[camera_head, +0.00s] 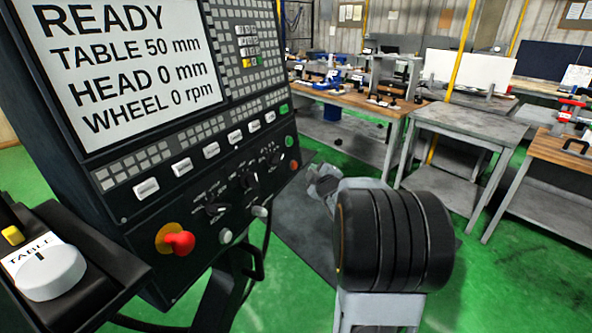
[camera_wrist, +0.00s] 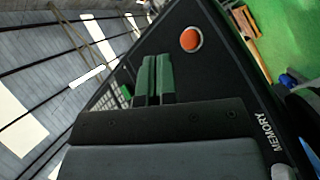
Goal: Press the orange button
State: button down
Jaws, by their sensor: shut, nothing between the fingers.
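The orange button (camera_wrist: 191,39) is a round button with a pale rim on the dark control panel in the wrist view. In the head view it is a small orange-red spot (camera_head: 294,165) at the panel's lower right edge. My gripper (camera_wrist: 156,62) is shut and empty, its two fingers side by side. In the wrist view its fingertips lie to the left of and below the button, apart from it in the picture. In the head view my gripper (camera_head: 318,180) is just right of the panel edge, partly hidden by my arm.
The control panel (camera_head: 130,205) carries a lit screen (camera_head: 125,65), several white keys, knobs and a red emergency stop (camera_head: 178,242). A white TABLE knob (camera_head: 50,272) is at lower left. Workbenches (camera_head: 465,125) stand behind at right. Green floor is open between.

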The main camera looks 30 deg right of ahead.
aim_at(294, 165)
jog(key=shift+s+d+f+n+t+y+b, duration=0.15)
jog(key=shift+s+d+n+t+y, duration=0.15)
jog(key=shift+d+n+t, duration=0.5)
jog(key=shift+s+d+f+n+t+y+b, duration=0.15)
jog(key=shift+d+n+t+y, duration=0.35)
jog(key=shift+d+n, duration=0.55)
jog(key=shift+s+d+f+n+t+y, duration=0.2)
jog(key=shift+s+d+n+t+y, duration=0.1)
jog(key=shift+d+n+t, duration=0.6)
jog(key=shift+w+m, duration=0.1)
jog(key=shift+m, duration=0.15)
jog(key=w+a+f, duration=0.1)
jog(key=w+a, duration=0.3)
jog(key=w, duration=0.3)
jog(key=shift+a+f+b, duration=0.25)
jog(key=shift+f+b, duration=0.05)
jog(key=shift+b, duration=0.05)
jog(key=shift+w, duration=0.1)
jog(key=shift+w+a+f+b, duration=0.1)
jog(key=shift+w+a+b, duration=0.1)
jog(key=shift+b, duration=0.35)
